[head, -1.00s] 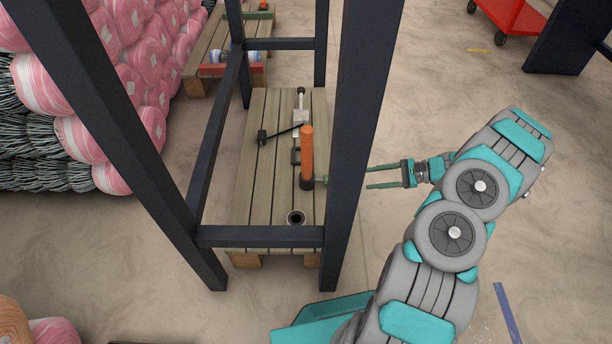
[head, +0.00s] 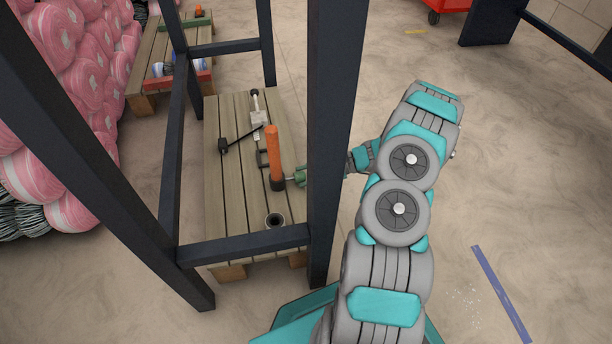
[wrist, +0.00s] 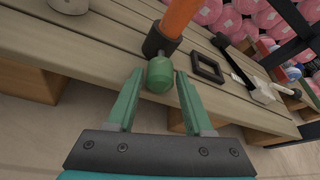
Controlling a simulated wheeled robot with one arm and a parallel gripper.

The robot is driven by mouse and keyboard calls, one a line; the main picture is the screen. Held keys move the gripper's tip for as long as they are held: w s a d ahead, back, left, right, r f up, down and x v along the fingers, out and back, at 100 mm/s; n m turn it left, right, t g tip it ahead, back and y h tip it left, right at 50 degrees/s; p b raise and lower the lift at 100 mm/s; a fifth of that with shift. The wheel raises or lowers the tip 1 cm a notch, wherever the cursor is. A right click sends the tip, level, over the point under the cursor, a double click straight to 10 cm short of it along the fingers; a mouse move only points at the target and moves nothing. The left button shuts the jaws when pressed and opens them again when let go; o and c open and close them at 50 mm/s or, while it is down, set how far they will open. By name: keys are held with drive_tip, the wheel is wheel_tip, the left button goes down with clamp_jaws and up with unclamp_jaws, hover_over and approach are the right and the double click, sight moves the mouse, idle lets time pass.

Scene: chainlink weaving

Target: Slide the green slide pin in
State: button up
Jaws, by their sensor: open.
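The green slide pin (wrist: 160,76) shows in the wrist view as a rounded green knob against the dark collar (wrist: 161,42) at the foot of an orange upright post (wrist: 183,14). How deep its shaft sits in the collar is hidden. My gripper (wrist: 160,84) is open, with one green finger on each side of the knob; contact is unclear. In the head view, the orange post (head: 273,150) stands on a wooden pallet (head: 228,190). The green pin and fingertips blend at its right, and a dark frame upright hides part of my gripper.
A dark metal frame (head: 330,120) stands around the pallet, close to my arm. Pink rolls (head: 60,110) are stacked at left. The floor at right is mostly clear.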

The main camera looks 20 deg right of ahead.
drive_tip(key=shift+c, duration=0.2)
clamp_jaws()
drive_tip(key=shift+a, duration=0.1)
idle(1.2)
